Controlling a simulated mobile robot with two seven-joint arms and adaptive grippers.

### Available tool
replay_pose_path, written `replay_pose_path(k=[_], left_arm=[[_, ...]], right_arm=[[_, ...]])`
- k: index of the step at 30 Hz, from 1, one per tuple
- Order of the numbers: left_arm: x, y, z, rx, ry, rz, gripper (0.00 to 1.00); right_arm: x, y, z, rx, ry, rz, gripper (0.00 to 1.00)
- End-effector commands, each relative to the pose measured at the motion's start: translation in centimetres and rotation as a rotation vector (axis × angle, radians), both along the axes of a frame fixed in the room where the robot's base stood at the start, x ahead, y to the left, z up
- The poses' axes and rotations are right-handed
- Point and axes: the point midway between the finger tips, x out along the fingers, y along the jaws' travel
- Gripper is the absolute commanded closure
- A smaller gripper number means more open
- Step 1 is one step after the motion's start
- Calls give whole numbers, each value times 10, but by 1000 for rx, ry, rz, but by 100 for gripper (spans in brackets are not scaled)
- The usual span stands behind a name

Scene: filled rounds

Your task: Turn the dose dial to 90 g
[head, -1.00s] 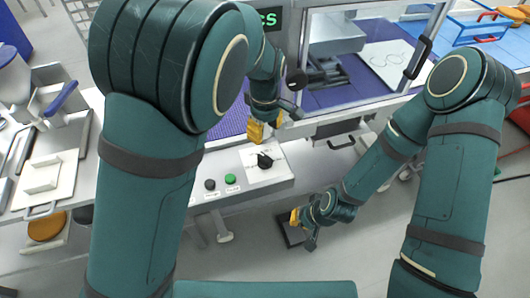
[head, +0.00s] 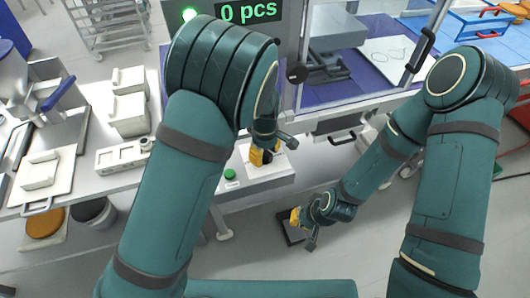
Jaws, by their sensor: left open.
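The dose dial (head: 267,156) is a black knob on a white plate on the grey control panel (head: 262,181). My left gripper (head: 261,155) is at the dial, its yellow fingers open and overlapping the knob in the picture. They hide most of the dial and its scale, so I cannot read its setting or tell whether they touch it. A green button (head: 230,174) sits left of the dial. My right gripper (head: 296,217) hangs low, near a dark plate by the floor, away from the panel; its jaw state is unclear.
A glazed machine door with a dark handle (head: 420,50) stands behind the panel. A table with white boxes (head: 130,112) is at left.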

Motion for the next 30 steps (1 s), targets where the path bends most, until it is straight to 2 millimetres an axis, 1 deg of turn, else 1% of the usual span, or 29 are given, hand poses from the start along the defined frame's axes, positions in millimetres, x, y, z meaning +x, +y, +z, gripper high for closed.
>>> replay_pose_path(k=[3,4,5,6,8,22,26,30], left_arm=[[0,0,0,0,0,0,50],[0,0,0,0,0,0,54],[0,0,0,0,0,0,64],[0,0,0,0,0,0,78],[0,0,0,0,0,0,100],[0,0,0,0,1,-25,100],[0,0,0,-1,2,-77,100],[-1,0,0,-1,2,-168,100]], right_arm=[[0,0,0,0,0,0,100],[0,0,0,0,0,0,100],[0,0,0,0,0,0,100],[0,0,0,0,0,0,100],[0,0,0,0,0,0,100],[0,0,1,0,-1,0,100],[1,0,2,0,-2,-1,100],[1,0,3,0,-2,-2,100]])
